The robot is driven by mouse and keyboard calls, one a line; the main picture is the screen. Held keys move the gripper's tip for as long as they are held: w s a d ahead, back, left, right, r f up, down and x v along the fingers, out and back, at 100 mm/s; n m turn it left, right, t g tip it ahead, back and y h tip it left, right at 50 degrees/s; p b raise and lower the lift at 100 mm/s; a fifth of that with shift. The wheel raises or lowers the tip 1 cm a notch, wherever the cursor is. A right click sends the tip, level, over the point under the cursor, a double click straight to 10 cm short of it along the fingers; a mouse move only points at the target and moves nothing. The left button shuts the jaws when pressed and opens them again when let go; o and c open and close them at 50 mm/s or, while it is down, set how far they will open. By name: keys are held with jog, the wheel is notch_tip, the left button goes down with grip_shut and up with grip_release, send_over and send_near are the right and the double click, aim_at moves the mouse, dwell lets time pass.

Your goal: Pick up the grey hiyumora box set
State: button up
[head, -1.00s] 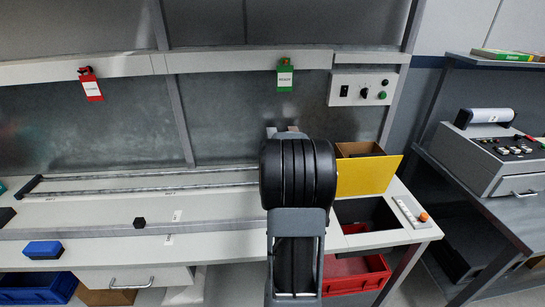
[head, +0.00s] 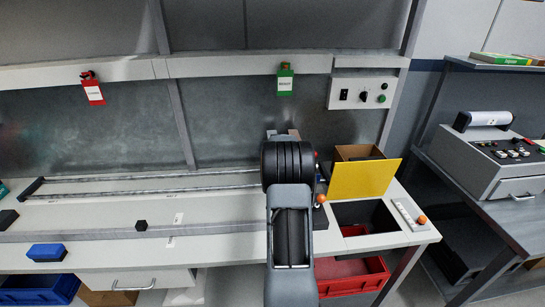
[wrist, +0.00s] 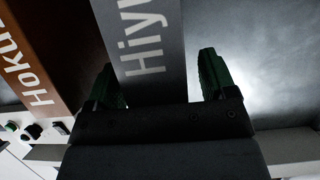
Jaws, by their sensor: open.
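The grey Hiyumora box set (wrist: 143,40) shows in the wrist view as a dark grey face with large white letters starting "Hiy". My gripper (wrist: 160,84) is open, with one green-padded finger on each side of the grey box. A gap shows at the right finger; contact on the left is hard to tell. A brown box (wrist: 45,50) with letters starting "Hoku" stands just left of it. In the head view my own arm hides the gripper and most of this area.
A yellow panel (head: 364,179) stands before an open brown box (head: 358,152) on the bench, right of my arm. A red bin (head: 352,277) is below. A blue block (head: 46,252) and a black block (head: 141,225) lie left, with clear bench between.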

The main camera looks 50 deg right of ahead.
jog(key=shift+r, duration=0.1)
grip_shut()
dwell(0.7)
